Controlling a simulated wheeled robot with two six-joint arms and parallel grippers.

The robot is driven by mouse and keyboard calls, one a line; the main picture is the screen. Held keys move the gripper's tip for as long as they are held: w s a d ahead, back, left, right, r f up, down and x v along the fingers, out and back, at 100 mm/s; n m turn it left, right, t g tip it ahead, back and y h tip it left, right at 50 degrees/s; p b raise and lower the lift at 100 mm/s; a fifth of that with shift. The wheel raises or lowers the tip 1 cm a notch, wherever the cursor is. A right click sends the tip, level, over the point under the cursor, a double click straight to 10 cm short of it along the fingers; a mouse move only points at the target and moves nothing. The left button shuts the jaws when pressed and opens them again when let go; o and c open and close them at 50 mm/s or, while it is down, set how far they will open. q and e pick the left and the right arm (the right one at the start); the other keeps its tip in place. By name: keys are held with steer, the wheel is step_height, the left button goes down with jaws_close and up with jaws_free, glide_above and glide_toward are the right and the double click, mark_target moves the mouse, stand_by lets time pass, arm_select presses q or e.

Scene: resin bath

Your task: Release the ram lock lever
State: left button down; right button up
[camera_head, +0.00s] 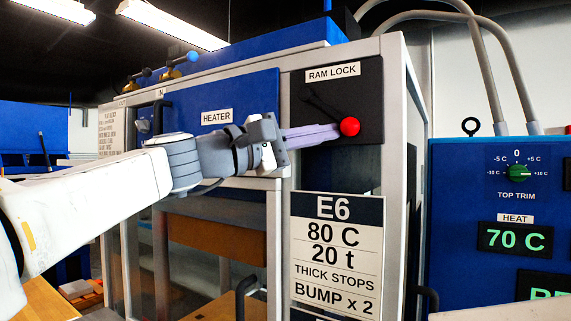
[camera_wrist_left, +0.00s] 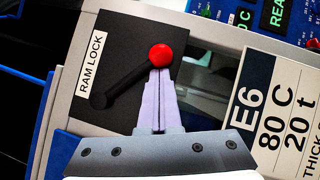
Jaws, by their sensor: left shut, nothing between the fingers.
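The ram lock lever is a black arm with a red ball knob (camera_head: 349,126) on a black plate labelled RAM LOCK (camera_head: 331,73). In the head view the lever slants from its upper-left end down to the knob at the right. In the left wrist view the black lever arm (camera_wrist_left: 130,80) runs from lower left up to the red knob (camera_wrist_left: 160,55). My left gripper (camera_head: 335,131) is shut, its pale fingers together with the tips at the knob. In the left wrist view the fingertips (camera_wrist_left: 160,72) end just below the knob; I cannot tell whether they touch it. My right gripper is out of view.
The plate sits on a grey-framed press with a blue HEATER panel (camera_head: 254,115). An E6 sign (camera_head: 336,255) hangs below the lever. A blue control cabinet (camera_head: 460,215) with a green TOP TRIM knob (camera_head: 518,173) stands to the right.

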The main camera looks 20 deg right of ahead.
mark_target(358, 98)
arm_select(q)
steer(key=s+n+h+b, duration=0.1)
steer(key=n, duration=0.1)
steer(key=s+d+r+n+t+h+b, duration=0.1)
steer(key=n+b, duration=0.1)
steer(key=shift+d+r+t, duration=0.1)
steer(key=shift+r+t, duration=0.05)
steer(key=shift+t, duration=0.15)
steer(key=n, duration=0.1)
steer(key=r+n+t+b, duration=0.1)
steer(key=r+n+t, duration=0.1)
steer(key=n, duration=0.1)
steer(key=shift+s+d+h+b, duration=0.3)
steer(key=shift+s, duration=0.1)
steer(key=shift+s+r, duration=0.1)
steer(key=shift+r, duration=0.4)
steer(key=shift+f+b, duration=0.25)
steer(key=shift+b, duration=0.1)
steer(key=a+f+b, duration=0.1)
steer(key=f+b, duration=0.1)
steer(key=w+a+f+b, duration=0.1)
steer(key=a+f+b, duration=0.1)
steer(key=b, duration=0.1)
steer(key=shift+w+f, duration=0.15)
steer(key=shift+w, duration=0.05)
steer(key=b+v, duration=0.4)
steer(key=v, duration=0.4)
steer(key=shift+s+a+b, duration=0.2)
steer(key=shift+s+b, duration=0.1)
steer(key=shift+s, duration=0.05)
